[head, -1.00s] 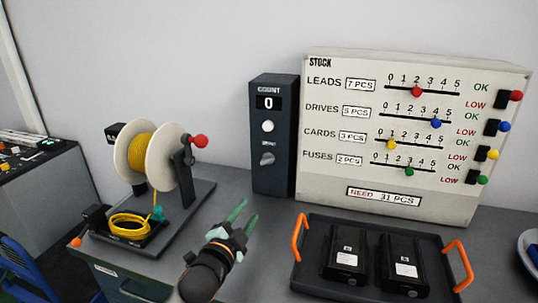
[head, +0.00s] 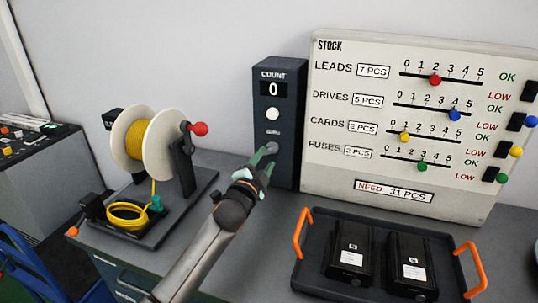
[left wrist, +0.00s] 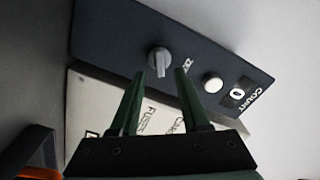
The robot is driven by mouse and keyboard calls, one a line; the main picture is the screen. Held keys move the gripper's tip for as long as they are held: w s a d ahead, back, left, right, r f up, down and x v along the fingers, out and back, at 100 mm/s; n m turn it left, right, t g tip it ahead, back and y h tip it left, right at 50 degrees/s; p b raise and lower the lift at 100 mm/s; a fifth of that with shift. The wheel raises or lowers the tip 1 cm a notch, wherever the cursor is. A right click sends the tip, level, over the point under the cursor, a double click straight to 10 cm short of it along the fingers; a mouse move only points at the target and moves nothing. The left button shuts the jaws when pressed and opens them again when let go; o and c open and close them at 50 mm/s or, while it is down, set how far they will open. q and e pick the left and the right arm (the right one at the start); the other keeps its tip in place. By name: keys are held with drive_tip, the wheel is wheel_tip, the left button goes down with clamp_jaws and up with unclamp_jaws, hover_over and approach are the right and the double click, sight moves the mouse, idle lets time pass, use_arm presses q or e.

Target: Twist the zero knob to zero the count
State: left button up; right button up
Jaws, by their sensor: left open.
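The dark count box (head: 285,180) stands against the wall, left of the stock board. Its display (head: 272,88) reads 0, with a round white button (head: 272,114) below it. The grey zero knob (left wrist: 159,61) shows in the left wrist view, just beyond the fingertips. In the head view my gripper covers most of the knob. My left gripper (head: 264,152) is open and empty, its green fingers pointing at the knob. In the left wrist view the left gripper (left wrist: 168,77) has its fingertips on either side below the knob; I cannot tell if they touch it.
The stock board (head: 330,150) with coloured sliders stands right of the box. A black tray (head: 385,290) with orange handles holds two black drives in front of it. A spool stand (head: 175,225) with yellow wire is on the left.

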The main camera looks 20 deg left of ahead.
sight(271, 152)
use_arm(q)
drive_tip(key=shift+w+d, duration=0.1)
drive_tip(key=shift+w, duration=1.65)
drive_tip(key=shift+c, duration=0.3)
clamp_jaws()
